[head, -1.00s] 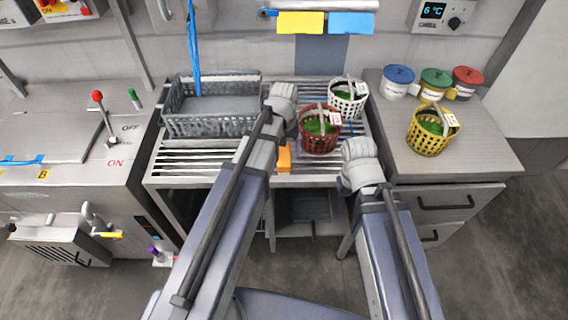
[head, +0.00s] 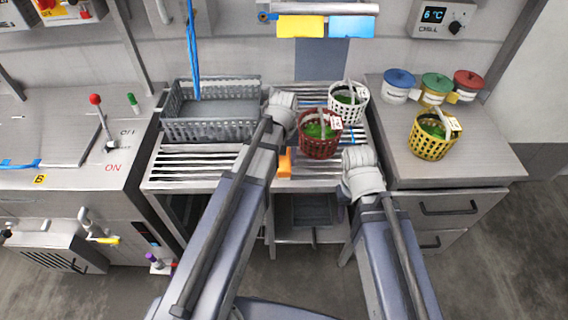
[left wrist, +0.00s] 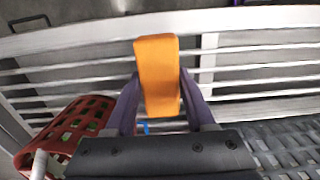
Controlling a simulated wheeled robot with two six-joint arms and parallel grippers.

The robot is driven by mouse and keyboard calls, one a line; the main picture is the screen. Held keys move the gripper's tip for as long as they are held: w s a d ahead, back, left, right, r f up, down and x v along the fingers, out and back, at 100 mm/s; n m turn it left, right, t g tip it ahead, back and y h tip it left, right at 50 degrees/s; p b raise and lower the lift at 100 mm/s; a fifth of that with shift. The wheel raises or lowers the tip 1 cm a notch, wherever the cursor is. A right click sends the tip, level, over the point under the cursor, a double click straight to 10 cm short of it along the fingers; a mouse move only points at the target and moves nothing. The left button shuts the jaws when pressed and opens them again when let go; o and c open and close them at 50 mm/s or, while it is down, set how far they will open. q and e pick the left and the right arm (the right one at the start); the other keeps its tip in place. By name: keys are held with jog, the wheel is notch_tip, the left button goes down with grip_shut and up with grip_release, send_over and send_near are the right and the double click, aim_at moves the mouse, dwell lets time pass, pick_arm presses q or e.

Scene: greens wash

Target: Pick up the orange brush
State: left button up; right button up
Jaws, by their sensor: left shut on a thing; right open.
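The orange brush (left wrist: 158,75) stands between the two purple fingers of my left gripper (left wrist: 160,100) in the left wrist view. The gripper is shut on it, over the slatted rack. In the head view only a small orange part of the brush (head: 285,164) shows beside my left arm, which hides the left fingers. My right gripper (head: 362,178) is at the rack's right front side, apart from the brush. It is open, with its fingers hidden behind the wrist.
A red basket (head: 319,146) of greens stands close right of the brush, with a white basket (head: 347,112) behind it. A grey crate (head: 210,130) is at the rack's back left. A yellow basket (head: 433,145) and several lidded tubs stand on the right counter (head: 480,165).

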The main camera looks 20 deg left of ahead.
aim_at(284, 159)
pick_arm(q)
grip_shut()
notch_tip(284, 159, up, 10)
jog(key=p, duration=1)
